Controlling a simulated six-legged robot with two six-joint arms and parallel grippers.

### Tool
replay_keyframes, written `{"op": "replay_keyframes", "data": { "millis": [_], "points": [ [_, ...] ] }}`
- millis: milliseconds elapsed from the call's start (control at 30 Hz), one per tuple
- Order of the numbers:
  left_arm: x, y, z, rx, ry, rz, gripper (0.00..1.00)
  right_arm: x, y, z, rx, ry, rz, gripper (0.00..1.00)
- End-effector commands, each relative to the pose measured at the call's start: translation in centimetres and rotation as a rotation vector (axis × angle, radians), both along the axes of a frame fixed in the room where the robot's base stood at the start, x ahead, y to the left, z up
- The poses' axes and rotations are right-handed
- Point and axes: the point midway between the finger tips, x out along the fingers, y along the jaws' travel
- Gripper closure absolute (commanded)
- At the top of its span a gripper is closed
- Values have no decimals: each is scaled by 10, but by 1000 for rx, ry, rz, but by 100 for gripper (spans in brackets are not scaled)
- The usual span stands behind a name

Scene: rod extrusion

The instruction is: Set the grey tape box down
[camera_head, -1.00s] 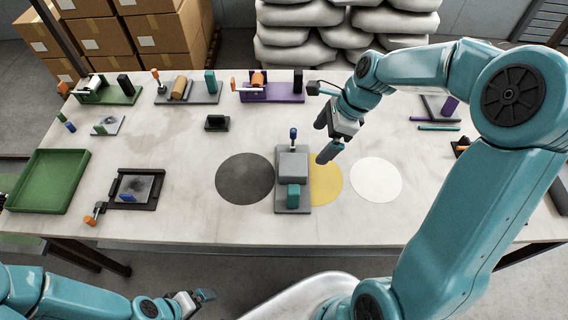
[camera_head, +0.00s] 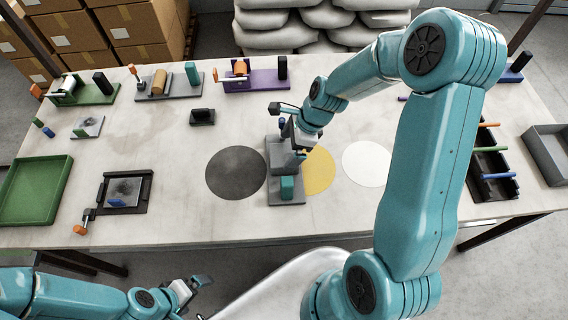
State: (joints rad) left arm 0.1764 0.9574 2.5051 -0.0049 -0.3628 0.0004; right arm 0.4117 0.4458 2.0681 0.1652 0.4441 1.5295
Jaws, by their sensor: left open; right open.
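A grey box (camera_head: 282,157) sits on a grey base plate (camera_head: 287,199) on the table, between and partly over the dark and yellow discs. A teal block (camera_head: 287,188) stands at its near end and a blue-topped part at its far end. My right gripper (camera_head: 297,142) is open at the upper right of the box and hides part of it. I cannot tell whether its fingers touch the box. My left gripper (camera_head: 200,288) is open and empty in front of the table's near edge, away from the box.
A dark disc (camera_head: 236,174), a yellow disc (camera_head: 319,172) and a white disc (camera_head: 365,163) mark the table. A green tray (camera_head: 36,190) and a black frame (camera_head: 123,191) lie left. A black rack (camera_head: 492,165) with rods stands right. Several roll units line the back.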

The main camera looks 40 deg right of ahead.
Motion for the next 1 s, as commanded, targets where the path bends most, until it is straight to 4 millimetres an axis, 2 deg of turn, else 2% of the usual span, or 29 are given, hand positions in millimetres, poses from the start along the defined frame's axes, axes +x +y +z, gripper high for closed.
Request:
{"op": "replay_keyframes", "data": {
  "millis": [200, 300, 567, 667, 700, 767, 1000],
  "points": [
    [0, 0, 4, 0, -1, -1, 0, 5, 10, -34, 2, 5, 0, 0],
    [0, 0, 4, 0, 0, 0, 0, 8, 13, -44, 0, 2, 1, 0],
    [0, 0, 4, 0, -1, 0, 0, 9, 14, -47, -1, 0, -1, 0],
    [0, 0, 4, 0, 0, 0, 0, 9, 14, -47, -1, 0, -1, 29],
    [0, 0, 4, 0, 0, 0, 0, 9, 14, -47, -1, 0, -1, 42],
    [0, 0, 4, 0, 0, 0, 0, 9, 14, -47, -1, 1, -1, 59],
    [0, 0, 4, 0, -1, -1, 0, 10, 13, -45, -2, -1, -1, 59]
  ]
}}
